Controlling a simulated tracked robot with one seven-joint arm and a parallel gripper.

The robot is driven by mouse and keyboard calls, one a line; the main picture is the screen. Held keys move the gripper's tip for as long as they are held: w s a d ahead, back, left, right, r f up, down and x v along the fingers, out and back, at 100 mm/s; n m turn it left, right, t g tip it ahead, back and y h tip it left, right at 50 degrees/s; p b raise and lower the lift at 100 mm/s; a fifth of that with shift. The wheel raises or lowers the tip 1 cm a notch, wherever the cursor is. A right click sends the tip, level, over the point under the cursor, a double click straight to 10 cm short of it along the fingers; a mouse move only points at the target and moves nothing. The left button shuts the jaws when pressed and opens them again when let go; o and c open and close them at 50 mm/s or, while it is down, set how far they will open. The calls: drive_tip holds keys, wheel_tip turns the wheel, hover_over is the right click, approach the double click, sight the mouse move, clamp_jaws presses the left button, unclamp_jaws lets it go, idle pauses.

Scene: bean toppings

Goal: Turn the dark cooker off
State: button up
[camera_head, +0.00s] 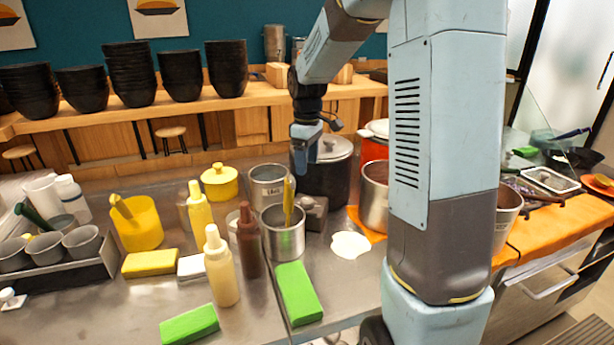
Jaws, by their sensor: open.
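The dark cooker (335,182) is a black round pot with a grey lid (334,148), standing on the steel counter behind the metal pots. My gripper (304,165) points down at the cooker's left front side and covers part of it. I cannot tell whether it touches the cooker. It is open, and nothing shows between its fingers. The cooker's switch cannot be made out. A small grey metal block (313,212) stands in front of the cooker's base.
A metal pot (283,243) with a yellow utensil stands in front, another pot (268,180) at left. An orange cooker (374,150) is at right, partly behind my arm. Squeeze bottles (221,270) and sponges (298,294) crowd the front. A white spill (350,245) lies right.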

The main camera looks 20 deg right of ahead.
drive_tip(key=shift+r, duration=0.9)
drive_tip(key=shift+r, duration=0.1)
drive_tip(key=s+a+r+m+t, duration=0.1)
drive_tip(key=s+r+m, duration=0.3)
drive_tip(key=s, duration=1)
drive_tip(key=s+r+m+t, duration=0.4)
drive_tip(key=s+r+m, duration=0.1)
drive_tip(key=s, duration=0.9)
drive_tip(key=shift+s+a+t, duration=0.25)
drive_tip(key=shift+a+t, duration=0.05)
drive_tip(key=shift+a, duration=0.05)
